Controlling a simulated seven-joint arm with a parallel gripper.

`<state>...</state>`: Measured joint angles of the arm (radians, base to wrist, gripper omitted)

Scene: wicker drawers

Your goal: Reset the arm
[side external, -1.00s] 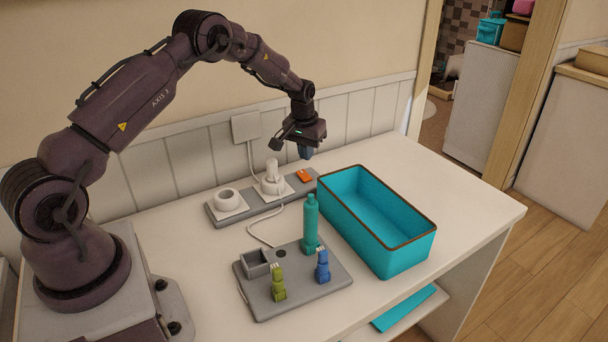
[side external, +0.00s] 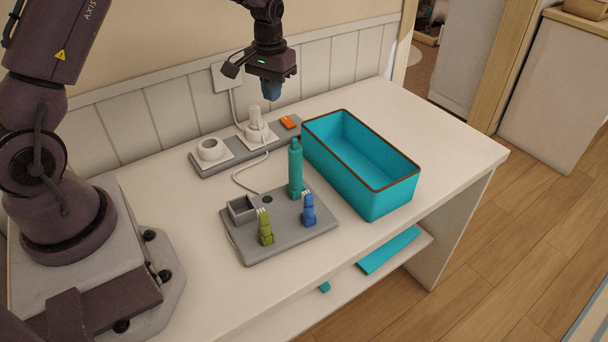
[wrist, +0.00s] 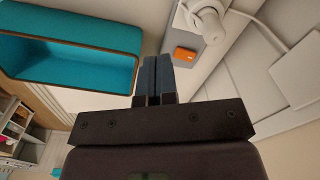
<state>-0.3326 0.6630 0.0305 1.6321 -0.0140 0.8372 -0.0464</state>
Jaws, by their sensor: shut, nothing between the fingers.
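My gripper (side external: 272,90) hangs pointing down above the back of the white table, over the area behind the power strip and left of the teal bin. Its two blue-grey fingers are pressed together in the wrist view (wrist: 152,78), with nothing between them. It touches nothing that I can see.
A grey strip (side external: 225,162) with a white plug (side external: 255,124) and an orange switch (side external: 288,122) lies near the wall. The teal bin (side external: 385,205) stands right. A grey tray (side external: 275,245) holds a teal bottle (side external: 295,168), a green piece (side external: 265,229) and a blue piece (side external: 308,210).

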